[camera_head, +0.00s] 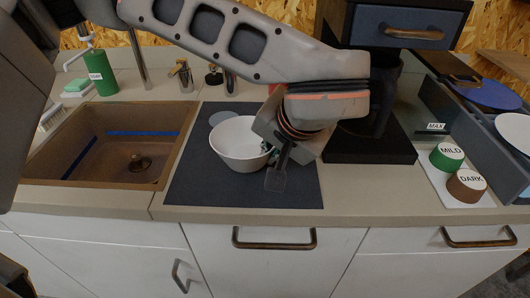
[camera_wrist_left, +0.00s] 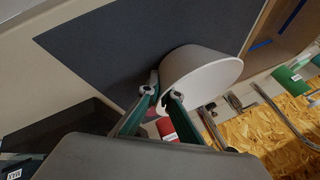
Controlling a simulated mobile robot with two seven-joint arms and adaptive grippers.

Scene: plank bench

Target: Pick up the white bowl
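The white bowl (camera_head: 238,142) stands upright on the dark grey mat (camera_head: 190,180) and looks empty apart from my fingers near its right side. My left gripper (camera_head: 274,165) reaches down at the bowl's right rim and hides part of it. In the left wrist view the bowl (camera_wrist_left: 205,75) lies just beyond the fingertips. The two fingers of the left gripper (camera_wrist_left: 162,93) are parted, with the bowl's near rim between or just beyond their tips; contact is not clear. My right gripper is in neither view.
A sink (camera_head: 130,150) lies left of the mat. A black machine base (camera_head: 370,148) stands close on the right. Farther right are a green MILD can (camera_head: 446,157) and a brown DARK can (camera_head: 466,186). A green bottle (camera_head: 100,72) stands behind the sink. The mat's front is clear.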

